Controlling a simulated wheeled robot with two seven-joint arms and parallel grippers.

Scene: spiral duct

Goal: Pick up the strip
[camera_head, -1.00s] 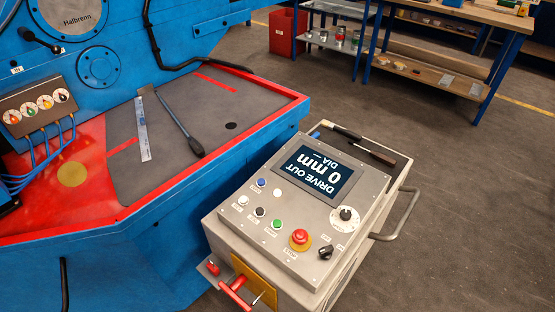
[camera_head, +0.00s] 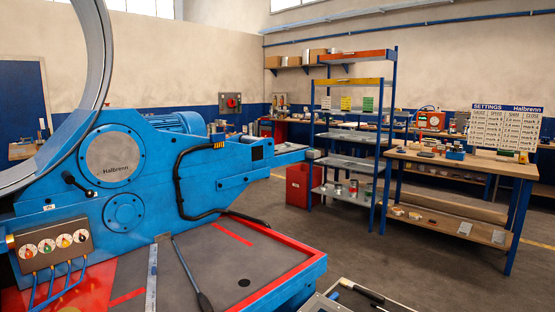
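A narrow, pale metal strip, ruler-like (camera_head: 152,280), lies on the dark bed plate (camera_head: 215,262) of the blue machine, at the bottom left of the head view. Its lower end is cut off by the frame edge. A dark-handled rod (camera_head: 188,270) lies beside it, to its right. I cannot tell if this ruler-like piece is the strip of the task; no other clear strip shows. Neither of my grippers is in view.
The blue machine (camera_head: 160,160) with a large metal ring (camera_head: 100,60) fills the left. A shelf rack (camera_head: 350,137), a red bin (camera_head: 298,185), a workbench (camera_head: 460,163) and a settings board (camera_head: 505,130) stand behind. Grey floor (camera_head: 420,265) is open before the bench.

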